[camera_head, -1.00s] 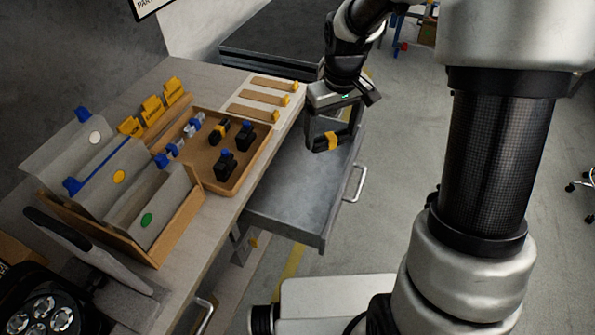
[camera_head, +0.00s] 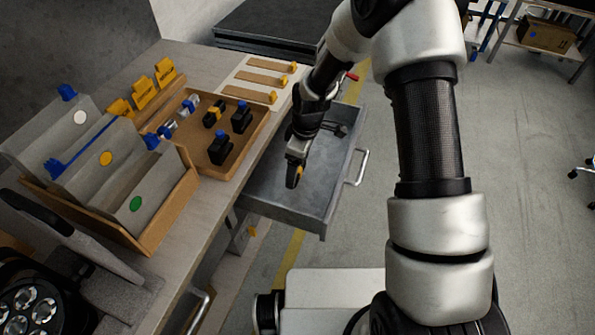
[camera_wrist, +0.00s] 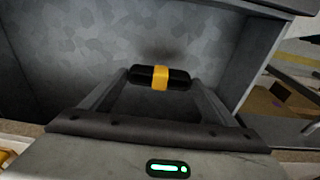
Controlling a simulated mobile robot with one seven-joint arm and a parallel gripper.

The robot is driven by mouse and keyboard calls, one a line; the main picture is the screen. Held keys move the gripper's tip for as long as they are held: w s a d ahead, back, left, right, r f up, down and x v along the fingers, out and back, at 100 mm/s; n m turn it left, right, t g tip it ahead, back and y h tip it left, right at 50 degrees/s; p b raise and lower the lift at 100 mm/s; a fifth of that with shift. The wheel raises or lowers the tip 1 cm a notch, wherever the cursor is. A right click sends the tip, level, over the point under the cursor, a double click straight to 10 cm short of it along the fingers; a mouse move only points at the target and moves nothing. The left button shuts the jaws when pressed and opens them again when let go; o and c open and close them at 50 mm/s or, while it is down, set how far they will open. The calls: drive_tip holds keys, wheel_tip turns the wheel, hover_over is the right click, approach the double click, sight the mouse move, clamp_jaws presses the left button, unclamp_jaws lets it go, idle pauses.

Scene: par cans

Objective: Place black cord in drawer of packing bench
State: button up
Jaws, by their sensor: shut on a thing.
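The black cord (camera_wrist: 178,77) is a small dark bundle with a yellow band. My gripper (camera_wrist: 160,78) is shut on it, a finger at each end. In the head view my gripper (camera_head: 295,168) points down over the open drawer (camera_head: 266,191) of the packing bench (camera_head: 205,212), with the cord (camera_head: 292,181) at its tip. The wrist view shows the drawer's grey floor (camera_wrist: 110,38) and walls around the cord, with a dark shadow by it. I cannot tell whether the cord touches the floor.
A brown tray (camera_head: 246,143) on the bench holds black bundles with blue or yellow bands. A wooden file holder (camera_head: 165,226) and yellow-tabbed strips (camera_head: 262,78) are also there. The drawer's handle (camera_head: 362,168) faces the open floor at right.

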sight(299, 169)
drive_tip(key=shift+f+b, duration=0.3)
drive_tip(key=shift+f, duration=1.3)
drive_tip(key=o, duration=1.1)
drive_tip(key=shift+r, duration=0.1)
